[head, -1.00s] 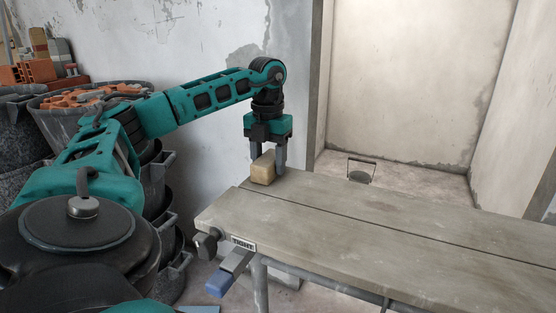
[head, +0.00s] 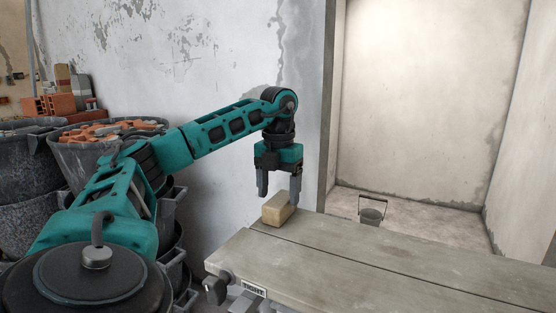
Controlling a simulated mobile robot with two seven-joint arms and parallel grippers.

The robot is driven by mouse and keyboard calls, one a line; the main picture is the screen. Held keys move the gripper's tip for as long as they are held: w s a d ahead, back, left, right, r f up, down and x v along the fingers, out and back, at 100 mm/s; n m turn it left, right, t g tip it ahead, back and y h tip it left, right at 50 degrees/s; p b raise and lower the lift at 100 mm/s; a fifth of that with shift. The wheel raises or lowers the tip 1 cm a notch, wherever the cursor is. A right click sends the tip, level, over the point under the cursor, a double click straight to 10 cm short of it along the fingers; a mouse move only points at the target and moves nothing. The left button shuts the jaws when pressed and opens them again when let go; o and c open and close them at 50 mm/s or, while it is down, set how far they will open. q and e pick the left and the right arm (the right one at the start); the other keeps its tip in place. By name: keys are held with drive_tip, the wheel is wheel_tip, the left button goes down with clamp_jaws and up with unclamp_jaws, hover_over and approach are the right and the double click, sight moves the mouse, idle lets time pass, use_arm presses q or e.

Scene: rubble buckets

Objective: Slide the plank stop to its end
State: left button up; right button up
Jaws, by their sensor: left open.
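A pale tan block (head: 279,210), which looks to be the plank stop, sits at the far left end of the grey wooden bench top (head: 340,265). A long narrow groove runs along the bench beside it. My left gripper (head: 278,197) is open and points down just above the block. Its left fingertip is above the block's left side. Its right finger reaches down close to the block's right side, and I cannot tell whether it touches. A "TIGHT" label (head: 254,290) and a dark knob (head: 216,288) are on the bench's near left end. My right gripper is not in view.
Black buckets (head: 100,150) of rubble stand at the left against the wall. The bench top right of the block is clear.

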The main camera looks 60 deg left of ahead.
sight(278, 198)
use_arm(q)
wheel_tip(278, 198, up, 10)
drive_tip(key=p, duration=0.2)
idle(0.3)
idle(0.8)
